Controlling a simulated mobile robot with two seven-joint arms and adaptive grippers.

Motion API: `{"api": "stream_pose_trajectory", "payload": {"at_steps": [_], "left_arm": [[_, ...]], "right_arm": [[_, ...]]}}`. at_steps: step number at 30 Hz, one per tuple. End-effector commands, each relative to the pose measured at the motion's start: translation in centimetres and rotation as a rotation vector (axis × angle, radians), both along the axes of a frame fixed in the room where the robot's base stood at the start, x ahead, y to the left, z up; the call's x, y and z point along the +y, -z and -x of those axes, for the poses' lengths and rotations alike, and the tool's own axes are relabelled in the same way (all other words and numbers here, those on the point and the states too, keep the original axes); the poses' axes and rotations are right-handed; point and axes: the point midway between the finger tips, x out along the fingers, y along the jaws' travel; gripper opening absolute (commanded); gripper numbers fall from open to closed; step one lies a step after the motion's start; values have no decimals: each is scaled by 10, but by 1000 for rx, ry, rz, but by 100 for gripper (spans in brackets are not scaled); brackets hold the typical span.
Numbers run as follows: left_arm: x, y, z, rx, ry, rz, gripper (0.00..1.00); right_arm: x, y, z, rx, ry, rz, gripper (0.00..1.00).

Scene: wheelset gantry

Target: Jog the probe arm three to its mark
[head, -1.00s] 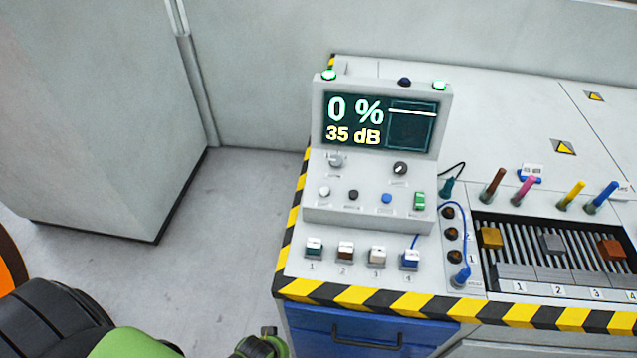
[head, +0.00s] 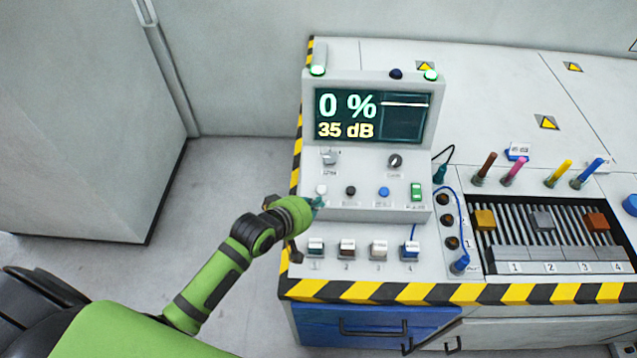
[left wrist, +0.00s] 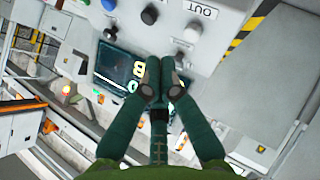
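The console (head: 375,172) has a screen (head: 372,115) reading "0 %" and "35 dB". Four numbered switches line its front; switch 3 (head: 378,251) is white-topped. To the right is a ribbed bed (head: 515,222) with slots numbered 1 to 4 and yellow (head: 485,220), grey (head: 542,220) and orange (head: 597,222) blocks. I cannot tell which part is probe arm three. My left gripper (head: 318,203) is at the console's lower left, beside the white round button (head: 321,190). In the left wrist view its dark green fingers (left wrist: 160,75) are together, with nothing visible between. My right gripper is out of view.
Brown, pink, yellow and blue upright handles (head: 558,170) stand behind the bed. A blue cable (head: 459,215) runs beside the console. A striped edge (head: 400,292) borders the bench above a blue drawer (head: 375,325). A grey cabinet (head: 80,120) stands left, with clear floor between.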

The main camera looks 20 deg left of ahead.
Motion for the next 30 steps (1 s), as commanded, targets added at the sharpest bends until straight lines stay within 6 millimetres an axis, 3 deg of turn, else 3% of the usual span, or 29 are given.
{"api": "stream_pose_trajectory", "payload": {"at_steps": [4,11,22,30], "left_arm": [[0,-29,-27,-57,-64,148,0],[0,-41,-37,-79,-95,227,0],[0,-36,-38,-80,-95,225,0],[3,-7,-49,-82,-94,223,0]], "right_arm": [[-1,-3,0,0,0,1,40],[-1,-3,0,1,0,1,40],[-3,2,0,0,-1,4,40],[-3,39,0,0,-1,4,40]]}}
